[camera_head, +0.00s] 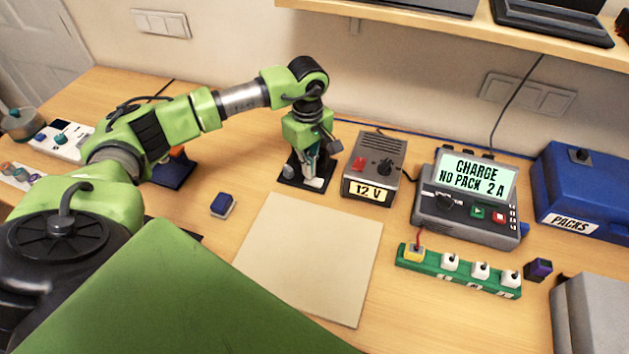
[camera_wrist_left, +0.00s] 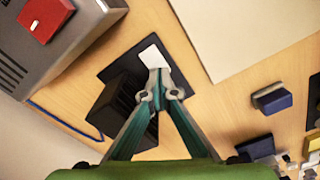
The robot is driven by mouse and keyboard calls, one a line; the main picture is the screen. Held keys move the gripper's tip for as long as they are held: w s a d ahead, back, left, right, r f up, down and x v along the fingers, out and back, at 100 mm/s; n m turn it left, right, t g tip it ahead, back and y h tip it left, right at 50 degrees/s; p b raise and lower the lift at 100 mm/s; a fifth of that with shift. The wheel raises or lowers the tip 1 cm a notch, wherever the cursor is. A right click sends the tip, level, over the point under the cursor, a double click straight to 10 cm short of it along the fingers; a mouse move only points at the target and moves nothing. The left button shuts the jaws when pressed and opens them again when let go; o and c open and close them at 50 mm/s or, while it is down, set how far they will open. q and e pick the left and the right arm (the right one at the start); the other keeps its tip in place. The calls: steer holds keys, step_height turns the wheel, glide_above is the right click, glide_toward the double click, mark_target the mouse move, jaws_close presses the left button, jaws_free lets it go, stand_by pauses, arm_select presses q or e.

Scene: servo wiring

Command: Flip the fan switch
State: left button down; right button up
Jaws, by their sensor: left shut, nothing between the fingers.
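My left gripper (camera_head: 311,163) points down over a small black base (camera_head: 291,181) behind the beige mat. In the left wrist view its fingers (camera_wrist_left: 160,92) are shut and empty, with the tips close to a white piece (camera_wrist_left: 153,56) at the edge of the black base (camera_wrist_left: 125,66). I cannot tell whether they touch it. A dark box-shaped body (camera_wrist_left: 115,106) stands on that base beside the fingers. It is mostly hidden by my gripper in the head view. No label marks the fan switch, so I cannot tell its position. My right gripper is not in view.
A grey 12 V supply (camera_head: 373,166) with a red switch stands close right of my left gripper. Further right are the charger (camera_head: 467,203), a green strip (camera_head: 460,271) and a blue packs case (camera_head: 588,200). A blue block (camera_head: 222,205) lies left of the beige mat (camera_head: 300,262).

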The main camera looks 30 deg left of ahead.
arm_select(q)
steer(key=shift+f+b, duration=0.7)
steer(key=shift+f, duration=0.2)
steer(key=shift+r, duration=0.15)
steer(key=shift+r+p, duration=1.85)
steer(key=shift+r, duration=1.6)
